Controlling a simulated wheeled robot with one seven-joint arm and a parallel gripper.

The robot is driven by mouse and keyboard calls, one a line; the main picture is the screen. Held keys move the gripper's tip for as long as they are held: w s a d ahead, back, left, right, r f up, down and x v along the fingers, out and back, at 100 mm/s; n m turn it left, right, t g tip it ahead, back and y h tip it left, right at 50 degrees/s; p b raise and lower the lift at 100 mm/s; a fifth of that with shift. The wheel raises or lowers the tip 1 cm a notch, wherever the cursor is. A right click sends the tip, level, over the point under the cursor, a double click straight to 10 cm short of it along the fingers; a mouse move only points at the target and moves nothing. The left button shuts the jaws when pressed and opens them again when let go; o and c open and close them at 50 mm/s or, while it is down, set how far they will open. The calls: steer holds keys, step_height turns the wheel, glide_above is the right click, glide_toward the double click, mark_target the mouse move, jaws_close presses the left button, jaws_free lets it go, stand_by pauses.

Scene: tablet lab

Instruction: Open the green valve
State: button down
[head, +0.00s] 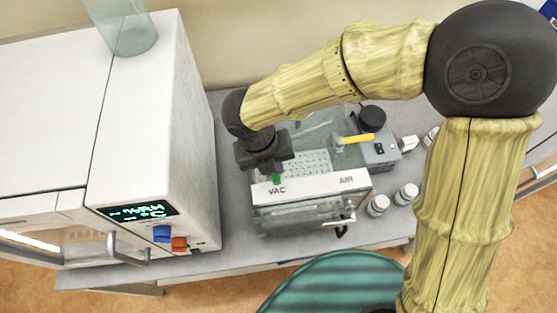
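The green valve (276,179) is a small green piece at the left end of the white top panel, just above the "VAC" lettering. The panel belongs to a clear-walled vacuum box (310,187) with a front handle. My gripper (270,172) points down at the valve from above and slightly behind. The dark gripper body covers the upper part of the valve. The fingers are too small and hidden to tell whether they touch the valve or how far apart they are.
A large white oven-like cabinet (165,130) with a display, a blue and an orange switch stands close on the left. A grey device with a black knob (372,119) and a yellow piece (356,139) is behind right. White-capped jars (378,205) stand right. A green stool (335,285) is in front.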

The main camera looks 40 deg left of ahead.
steer(key=shift+w, duration=0.1)
stand_by(0.3)
steer(key=c, duration=1.4)
jaws_free()
steer(key=shift+w+a, duration=0.1)
steer(key=shift+r, duration=0.1)
steer(key=s+r+b, duration=0.1)
steer(key=r, duration=0.4)
steer(key=s+a+r+b, duration=0.1)
steer(key=r, duration=0.5)
steer(key=a+r+b, duration=0.1)
steer(key=r, duration=0.4)
steer(key=shift+s+r, duration=0.4)
